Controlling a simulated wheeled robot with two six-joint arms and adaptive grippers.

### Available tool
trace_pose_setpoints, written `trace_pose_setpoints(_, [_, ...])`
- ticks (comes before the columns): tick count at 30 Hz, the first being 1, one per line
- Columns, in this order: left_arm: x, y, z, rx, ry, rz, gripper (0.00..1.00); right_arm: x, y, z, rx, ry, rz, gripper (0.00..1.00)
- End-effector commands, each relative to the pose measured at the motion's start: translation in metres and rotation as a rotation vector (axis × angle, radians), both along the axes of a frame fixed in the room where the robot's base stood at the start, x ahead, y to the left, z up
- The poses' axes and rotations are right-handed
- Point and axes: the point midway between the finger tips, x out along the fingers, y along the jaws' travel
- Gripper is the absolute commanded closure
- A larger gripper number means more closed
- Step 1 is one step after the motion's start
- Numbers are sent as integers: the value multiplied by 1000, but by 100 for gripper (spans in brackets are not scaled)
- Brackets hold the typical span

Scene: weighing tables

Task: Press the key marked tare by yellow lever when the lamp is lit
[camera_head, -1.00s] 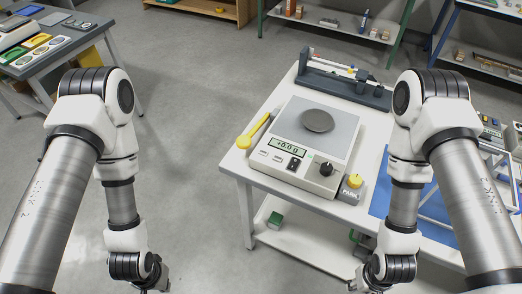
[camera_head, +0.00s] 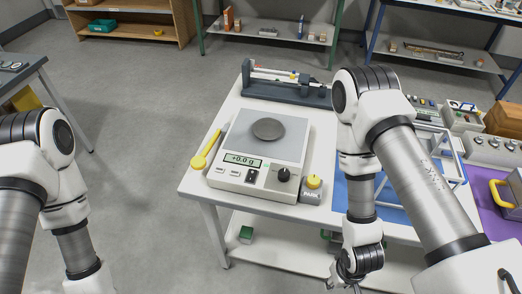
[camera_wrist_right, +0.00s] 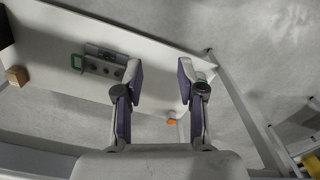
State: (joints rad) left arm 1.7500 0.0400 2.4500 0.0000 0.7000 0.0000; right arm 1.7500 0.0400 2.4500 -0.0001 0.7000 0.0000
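A white scale (camera_head: 232,182) with a dark round pan (camera_head: 268,129) stands on the white table. Its display (camera_head: 243,160) reads +0.0 g. Small pale keys (camera_head: 220,170), a black switch (camera_head: 252,176) and a black knob (camera_head: 283,174) sit on its front; the key labels are too small to read. A yellow lever (camera_head: 206,150) lies along its left side. A small green spot (camera_head: 266,164) shows by the display; I cannot tell whether it is a lit lamp. My right gripper (camera_wrist_right: 160,85) is open and empty, below the table top. My left gripper is out of frame.
A grey box marked PARK with a yellow knob (camera_head: 313,182) stands at the scale's right front corner. A dark grey fixture (camera_head: 285,92) is behind the scale. A blue mat (camera_head: 390,208) lies to the right.

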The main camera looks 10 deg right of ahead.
Motion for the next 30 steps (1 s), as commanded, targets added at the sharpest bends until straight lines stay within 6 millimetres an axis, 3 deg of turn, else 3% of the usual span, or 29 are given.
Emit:
trace_pose_setpoints(1, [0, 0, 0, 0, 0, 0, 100, 0, 0, 0, 0, 0, 0, 81])
trace_pose_setpoints(3, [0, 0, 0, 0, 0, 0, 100, 0, 0, 0, 0, 0, 0, 100])
trace_pose_setpoints(30, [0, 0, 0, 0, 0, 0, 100, 0, 0, 0, 0, 0, 0, 100])
